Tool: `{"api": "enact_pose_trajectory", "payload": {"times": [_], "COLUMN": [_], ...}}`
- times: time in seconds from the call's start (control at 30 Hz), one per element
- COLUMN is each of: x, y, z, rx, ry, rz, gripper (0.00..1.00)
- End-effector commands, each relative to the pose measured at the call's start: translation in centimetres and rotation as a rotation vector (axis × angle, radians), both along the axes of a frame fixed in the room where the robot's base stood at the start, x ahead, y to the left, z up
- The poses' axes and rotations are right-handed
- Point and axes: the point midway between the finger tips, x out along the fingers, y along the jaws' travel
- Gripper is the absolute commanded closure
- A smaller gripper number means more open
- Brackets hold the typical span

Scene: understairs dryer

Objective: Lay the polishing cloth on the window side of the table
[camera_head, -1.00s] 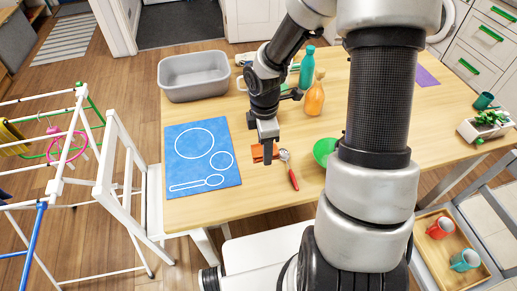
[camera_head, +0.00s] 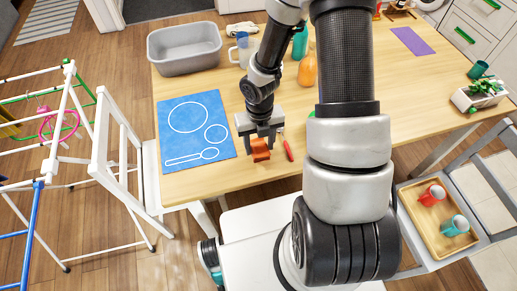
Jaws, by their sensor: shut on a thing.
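An orange-red cloth (camera_head: 260,150), folded small, is between the fingers of my gripper (camera_head: 260,142) in the head view. My gripper is shut on it, over the front part of the wooden table (camera_head: 225,179), just right of the blue mat. I cannot tell whether the cloth touches the table. No window shows in this view, so I cannot tell which table side faces it.
The blue mat (camera_head: 180,143) with white outlines lies at the table's left. A grey tub (camera_head: 185,48), a mug (camera_head: 241,50), bottles (camera_head: 307,66) and a red-handled utensil (camera_head: 288,151) are nearby. A purple sheet (camera_head: 411,41) and a planter (camera_head: 478,97) lie right. A drying rack (camera_head: 75,140) stands left.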

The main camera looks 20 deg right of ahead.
Motion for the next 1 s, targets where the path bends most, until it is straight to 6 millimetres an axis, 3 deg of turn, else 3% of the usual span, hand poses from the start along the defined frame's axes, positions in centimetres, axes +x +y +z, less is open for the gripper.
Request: {"api": "enact_pose_trajectory", "payload": {"times": [0.33, 0.73, 0.77, 0.83, 1.0], "x": [-0.1, 0.0, 0.0, 0.0, 0.0], "y": [0.0, 0.0, 0.0, 0.0, 0.0], "z": [-3.9, -4.6, -4.5, -4.4, -4.4], "rx": [-0.001, 0.0, 0.0, 0.0, -0.001], "ry": [0.003, 0.0, 0.0, 0.0, 0.0], "rz": [-0.002, -0.003, -0.003, -0.003, -0.003], "gripper": [0.7, 0.7, 0.49, 0.37, 0.34]}}
